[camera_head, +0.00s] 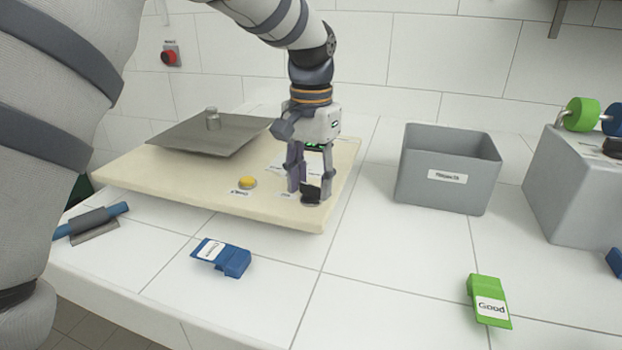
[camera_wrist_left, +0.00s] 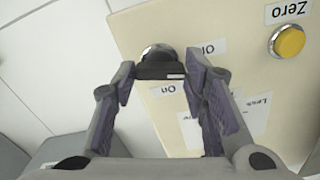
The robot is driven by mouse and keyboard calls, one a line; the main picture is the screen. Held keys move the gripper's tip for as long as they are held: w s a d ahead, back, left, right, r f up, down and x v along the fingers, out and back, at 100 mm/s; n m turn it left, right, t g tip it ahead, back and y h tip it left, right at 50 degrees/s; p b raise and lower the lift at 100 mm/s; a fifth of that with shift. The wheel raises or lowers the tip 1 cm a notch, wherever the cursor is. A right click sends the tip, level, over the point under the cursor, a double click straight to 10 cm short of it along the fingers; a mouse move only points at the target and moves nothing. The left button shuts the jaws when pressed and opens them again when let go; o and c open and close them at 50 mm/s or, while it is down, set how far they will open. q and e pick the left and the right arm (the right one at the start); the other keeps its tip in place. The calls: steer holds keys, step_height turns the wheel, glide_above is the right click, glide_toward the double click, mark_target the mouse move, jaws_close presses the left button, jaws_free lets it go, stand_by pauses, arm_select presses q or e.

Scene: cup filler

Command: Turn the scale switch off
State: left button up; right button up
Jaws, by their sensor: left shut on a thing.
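The scale (camera_head: 150,182) is a cream board with a grey weighing plate (camera_head: 225,131) on it. Its black switch (camera_head: 311,194) sits near the front right corner. My left gripper (camera_head: 309,181) reaches down from above, with a finger on each side of the switch, and is shut on it. In the left wrist view the dark switch (camera_wrist_left: 160,63) lies between the fingertips, with "Off" (camera_wrist_left: 208,48) and "On" (camera_wrist_left: 166,89) labels beside it. The switch looks tilted, but I cannot tell its setting. A green display (camera_head: 318,147) shows partly behind the gripper. My right gripper is out of view.
A small metal weight (camera_head: 212,119) stands on the plate. A yellow Zero button (camera_head: 248,182) is left of the switch. A blue piece (camera_head: 224,257) and a green "Good" piece (camera_head: 489,300) lie in front. A grey bin (camera_head: 447,168) stands to the right.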

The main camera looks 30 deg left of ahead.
mark_target(311, 186)
arm_select(q)
steer(key=shift+n, duration=1.5)
steer(key=shift+f, duration=0.1)
steer(key=o, duration=1.2)
steer(key=shift+c, duration=0.2)
step_height(311, 186, up, 12)
